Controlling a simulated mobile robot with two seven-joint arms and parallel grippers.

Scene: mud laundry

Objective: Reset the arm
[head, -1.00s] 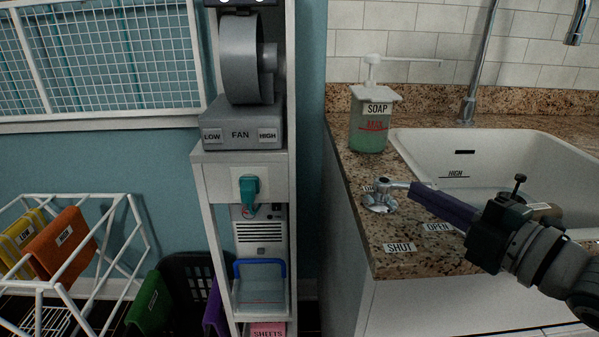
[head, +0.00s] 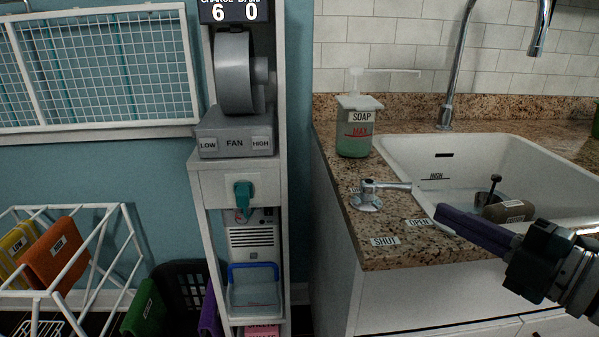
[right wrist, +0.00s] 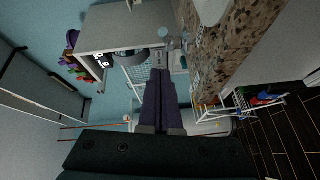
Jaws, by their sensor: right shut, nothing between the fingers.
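My right gripper (head: 440,211) reaches in from the right of the head view, above the front edge of the counter and sink. Its dark purple fingers are shut together with nothing between them. They also show shut in the right wrist view (right wrist: 160,75). The silver faucet lever (head: 367,195) on the counter lies to the left of the fingertips, with a visible gap between them. Its handle points right, toward the sink. My left gripper is not in view.
The white sink (head: 400,150) holds a brown cylinder (head: 508,211). A soap dispenser (head: 355,135) stands on the granite counter (head: 395,258). A grey fan (head: 235,75) tops a narrow white cabinet (head: 215,187). A white rack (head: 75,292) with coloured cloths stands at left.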

